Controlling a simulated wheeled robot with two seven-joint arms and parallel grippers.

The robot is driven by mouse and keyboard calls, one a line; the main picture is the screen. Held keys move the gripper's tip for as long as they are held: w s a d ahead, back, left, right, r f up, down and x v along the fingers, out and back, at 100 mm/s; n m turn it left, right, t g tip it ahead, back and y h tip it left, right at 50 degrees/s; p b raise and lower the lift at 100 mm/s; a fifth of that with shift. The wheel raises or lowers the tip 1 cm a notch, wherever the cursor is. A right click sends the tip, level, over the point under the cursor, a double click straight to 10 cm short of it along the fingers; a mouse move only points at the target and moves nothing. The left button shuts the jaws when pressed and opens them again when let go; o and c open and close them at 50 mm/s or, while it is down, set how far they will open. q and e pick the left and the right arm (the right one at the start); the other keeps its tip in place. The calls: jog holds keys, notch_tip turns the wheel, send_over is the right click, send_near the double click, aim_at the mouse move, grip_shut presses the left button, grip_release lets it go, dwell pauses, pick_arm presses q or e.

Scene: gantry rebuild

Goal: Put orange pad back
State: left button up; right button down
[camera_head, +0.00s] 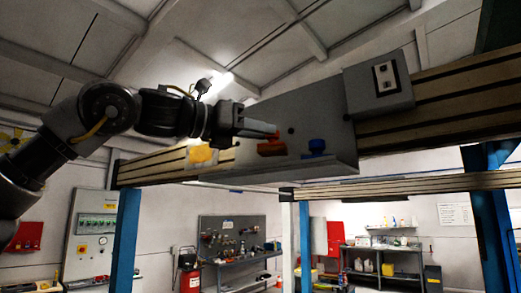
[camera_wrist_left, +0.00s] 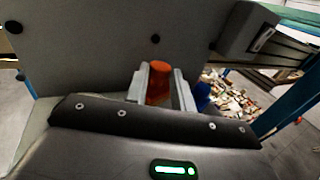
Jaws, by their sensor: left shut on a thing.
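The orange pad (camera_head: 271,148) is at the front of a grey plate (camera_head: 315,110) mounted on the overhead beam. My left gripper (camera_head: 268,132) reaches it from the left. In the left wrist view the orange pad (camera_wrist_left: 158,84) sits between the two fingers of my left gripper (camera_wrist_left: 161,88), which is shut on it, close to the plate's face. I cannot tell whether the pad touches the plate. A blue pad (camera_head: 314,147) is on the plate just right of the orange one; it shows partly behind the right finger in the wrist view (camera_wrist_left: 203,97). My right gripper is not in view.
A grey box (camera_head: 379,86) is fixed to the beam (camera_head: 440,105) right of the plate. A yellow piece (camera_head: 201,154) is on the beam at left, below my arm. Blue posts (camera_head: 127,240) hold up the beam. Shelves and workbenches stand far back.

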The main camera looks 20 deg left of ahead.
aim_at(262, 150)
pick_arm(q)
jog(key=shift+d+f, duration=0.15)
jog(key=shift+d+f+p, duration=0.3)
jog(key=shift+f+p, duration=0.15)
jog(key=shift+f, duration=0.4)
jog(key=shift+w+a+f+p, duration=0.1)
jog(key=shift+f+p, duration=0.2)
jog(key=shift+f, duration=0.4)
jog(key=shift+a+f, duration=0.15)
jog(key=shift+a, duration=0.05)
jog(key=shift+d+f, duration=0.15)
jog(key=shift+d, duration=0.1)
jog(key=o, duration=0.6)
jog(key=shift+c, duration=0.2)
jog(key=o, duration=0.4)
jog(key=shift+a, duration=0.1)
jog(key=shift+o, duration=0.2)
